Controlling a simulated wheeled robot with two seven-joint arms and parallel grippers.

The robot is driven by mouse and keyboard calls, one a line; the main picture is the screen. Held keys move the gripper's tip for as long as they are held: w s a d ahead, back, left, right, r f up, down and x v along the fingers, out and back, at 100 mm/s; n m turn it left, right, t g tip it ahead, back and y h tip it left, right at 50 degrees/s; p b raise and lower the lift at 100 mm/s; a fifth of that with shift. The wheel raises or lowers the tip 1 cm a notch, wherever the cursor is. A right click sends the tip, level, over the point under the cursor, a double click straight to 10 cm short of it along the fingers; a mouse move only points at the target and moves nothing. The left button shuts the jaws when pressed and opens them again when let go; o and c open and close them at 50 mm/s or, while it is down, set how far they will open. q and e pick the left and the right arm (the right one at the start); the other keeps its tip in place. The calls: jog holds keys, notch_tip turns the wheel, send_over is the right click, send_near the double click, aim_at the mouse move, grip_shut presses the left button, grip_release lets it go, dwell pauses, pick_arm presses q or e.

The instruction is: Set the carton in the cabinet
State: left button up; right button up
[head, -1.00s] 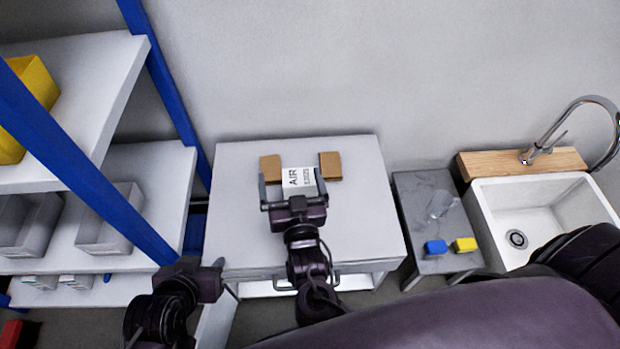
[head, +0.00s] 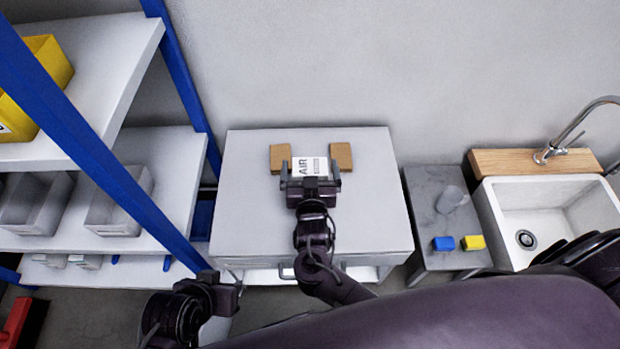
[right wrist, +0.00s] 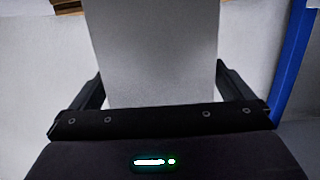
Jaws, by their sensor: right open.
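The carton (head: 310,164) is white with "AIR" printed on it, on top of the pale grey cabinet (head: 255,210). My right gripper (head: 310,172) is open, with one finger on each side of the carton. In the right wrist view the carton (right wrist: 155,50) fills the space between the fingers as a plain pale face; whether they touch it is unclear. The cabinet shows a handle and a pale lower interior at its front, partly hidden by my right arm. My left gripper (head: 228,292) is low at the cabinet's front left; its jaw opening is not clear.
Brown blocks (head: 281,157) and (head: 341,156) flank the carton. A blue-framed shelf with bins (head: 120,210) stands left. At right are a small grey table (head: 430,204) with a blue block (head: 443,243), a yellow block (head: 473,242) and a clear cup, then a sink (head: 548,205).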

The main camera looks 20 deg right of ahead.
jog(key=c, duration=1.2)
jog(key=shift+o, duration=0.2)
jog(key=shift+r, duration=0.15)
